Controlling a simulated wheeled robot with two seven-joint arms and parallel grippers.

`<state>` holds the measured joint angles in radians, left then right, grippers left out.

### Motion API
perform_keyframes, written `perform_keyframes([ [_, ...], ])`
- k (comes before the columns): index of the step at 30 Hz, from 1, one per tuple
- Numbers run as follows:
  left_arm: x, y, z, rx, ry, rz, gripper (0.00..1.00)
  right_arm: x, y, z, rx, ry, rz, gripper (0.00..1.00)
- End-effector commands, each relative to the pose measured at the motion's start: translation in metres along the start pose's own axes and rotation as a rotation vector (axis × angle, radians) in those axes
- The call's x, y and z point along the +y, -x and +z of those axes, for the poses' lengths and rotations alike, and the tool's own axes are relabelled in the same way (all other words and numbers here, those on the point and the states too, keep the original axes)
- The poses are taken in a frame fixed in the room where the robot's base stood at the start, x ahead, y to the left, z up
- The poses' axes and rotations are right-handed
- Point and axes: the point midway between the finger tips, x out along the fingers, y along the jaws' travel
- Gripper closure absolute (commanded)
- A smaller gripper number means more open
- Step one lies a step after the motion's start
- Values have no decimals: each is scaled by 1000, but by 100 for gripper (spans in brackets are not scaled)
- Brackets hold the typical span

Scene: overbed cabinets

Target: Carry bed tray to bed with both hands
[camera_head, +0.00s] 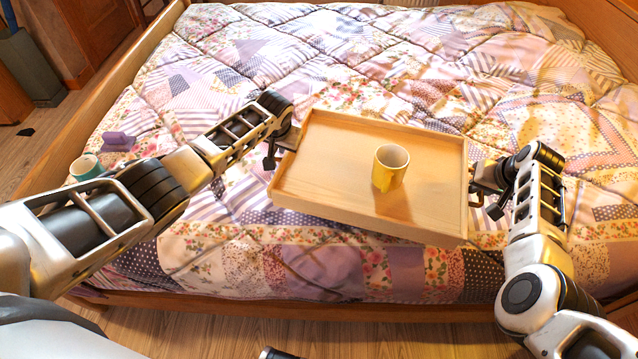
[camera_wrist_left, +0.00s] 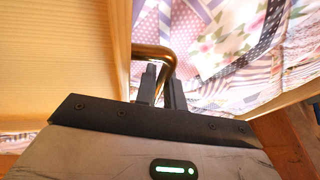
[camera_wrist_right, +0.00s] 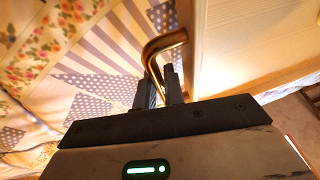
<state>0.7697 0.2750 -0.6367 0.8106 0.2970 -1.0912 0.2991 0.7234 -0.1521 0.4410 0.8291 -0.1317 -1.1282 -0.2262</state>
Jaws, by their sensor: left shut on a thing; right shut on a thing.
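The bed tray (camera_head: 330,190) is a light wooden tray with low walls, over the near part of the bed (camera_head: 370,50). It looks slightly tilted, its right side nearer the front. I cannot tell whether its underside touches the quilt. A yellow mug (camera_head: 390,167) stands upright on it. My left gripper (camera_head: 278,150) is at the tray's left side, shut on a brass handle (camera_wrist_left: 155,50). My right gripper (camera_head: 482,188) is at the right side, shut on the other brass handle (camera_wrist_right: 163,42). The handles are mostly hidden in the head view.
The bed has a patchwork quilt and a wooden frame, with a side rail (camera_head: 95,110) at the left. A teal-banded cup (camera_head: 86,167) and a small purple object (camera_head: 118,141) are at the left edge. The quilt beyond the tray is clear.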

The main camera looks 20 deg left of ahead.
Motion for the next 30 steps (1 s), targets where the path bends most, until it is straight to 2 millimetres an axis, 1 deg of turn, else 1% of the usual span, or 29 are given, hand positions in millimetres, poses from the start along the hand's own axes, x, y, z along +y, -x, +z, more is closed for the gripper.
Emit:
perform_keyframes([
  [1,-1,1,-2,4,1,-2,100,1,2,-3,6,0,2,100],
  [5,-1,2,-2,4,1,-2,100,0,3,-3,6,0,2,100],
  [14,-1,-1,-1,4,1,-2,100,1,0,-2,6,0,2,100],
  [20,1,-9,2,3,1,-2,100,3,-8,2,5,0,2,100],
  [30,6,-30,11,3,1,-2,100,7,-29,10,6,0,2,100],
])
